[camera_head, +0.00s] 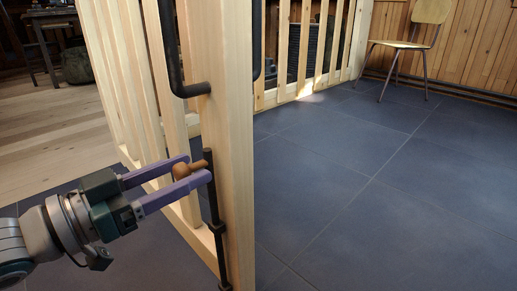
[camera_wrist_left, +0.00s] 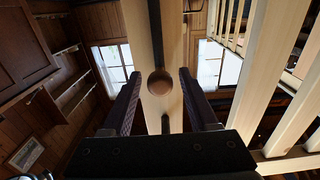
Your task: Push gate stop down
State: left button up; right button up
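The gate stop is a dark vertical rod (camera_head: 217,207) on the pale wooden gate post (camera_head: 230,110), with a turned brown wooden knob (camera_head: 188,169) at its upper end. My left gripper (camera_head: 199,167) reaches in from the left at the knob. Its two purple fingers are apart, one on each side of the knob. In the left wrist view the round knob (camera_wrist_left: 160,84) sits between the open fingers, with a visible gap on both sides. The rod's bottom end is near the lower picture edge. My right gripper is not in view.
A black pull handle (camera_head: 172,60) is on the post above the knob. Pale slats (camera_head: 120,90) of the gate run behind my left gripper. A wooden chair (camera_head: 415,40) stands far right. The dark tiled floor (camera_head: 370,190) right of the post is clear.

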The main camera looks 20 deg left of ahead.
pick_arm(q)
grip_shut()
jog(key=shift+f, duration=0.1)
dwell(1.1)
